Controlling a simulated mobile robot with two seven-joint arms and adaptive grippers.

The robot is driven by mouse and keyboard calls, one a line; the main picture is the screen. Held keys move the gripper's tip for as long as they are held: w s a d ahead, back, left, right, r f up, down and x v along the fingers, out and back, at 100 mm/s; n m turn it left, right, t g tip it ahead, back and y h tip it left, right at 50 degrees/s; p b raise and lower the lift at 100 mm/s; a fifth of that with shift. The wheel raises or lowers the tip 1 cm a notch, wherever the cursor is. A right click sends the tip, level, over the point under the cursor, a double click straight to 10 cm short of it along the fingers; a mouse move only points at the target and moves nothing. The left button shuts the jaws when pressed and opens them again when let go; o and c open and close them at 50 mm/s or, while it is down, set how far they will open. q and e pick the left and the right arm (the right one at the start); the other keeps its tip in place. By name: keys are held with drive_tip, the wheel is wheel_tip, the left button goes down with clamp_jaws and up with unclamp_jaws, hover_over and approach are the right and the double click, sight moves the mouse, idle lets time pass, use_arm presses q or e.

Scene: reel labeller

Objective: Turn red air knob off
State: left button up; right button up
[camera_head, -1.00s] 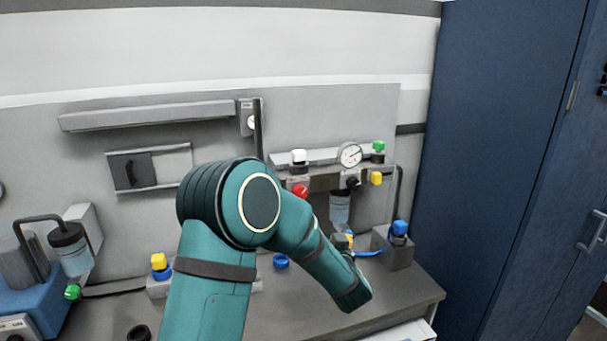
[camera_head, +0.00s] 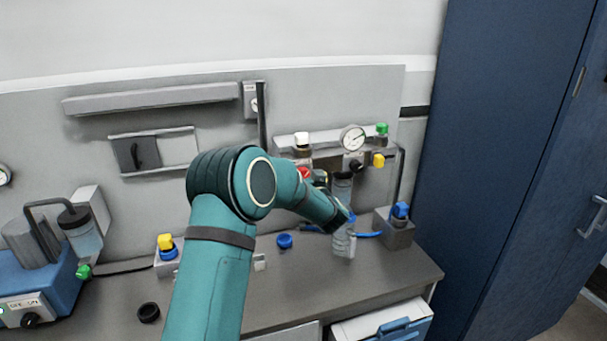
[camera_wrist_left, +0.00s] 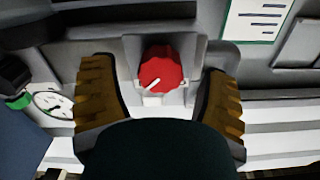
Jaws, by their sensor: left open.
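The red air knob (camera_wrist_left: 162,70) sits on a grey block in the left wrist view, with a white pointer mark toward its lower left. In the head view the red knob (camera_head: 303,173) shows only in part, beside my left arm, under the panel's grey shelf. My left gripper (camera_wrist_left: 158,78) is open. Its two brown, ridged fingers stand on either side of the knob, with a visible gap to each. In the head view my forearm and wrist largely hide the gripper. My right gripper is in neither view.
A pressure gauge (camera_head: 352,138), a white knob (camera_head: 302,139), a green knob (camera_head: 382,129) and a yellow knob (camera_head: 379,160) are close by on the panel. A blue-topped block (camera_head: 396,232) stands at right. The front of the bench is mostly clear.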

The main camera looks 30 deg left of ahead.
use_arm(q)
drive_tip(key=shift+w+a, duration=0.45)
drive_tip(key=shift+a, duration=0.05)
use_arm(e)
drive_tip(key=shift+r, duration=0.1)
use_arm(q)
drive_tip(key=c, duration=1.2)
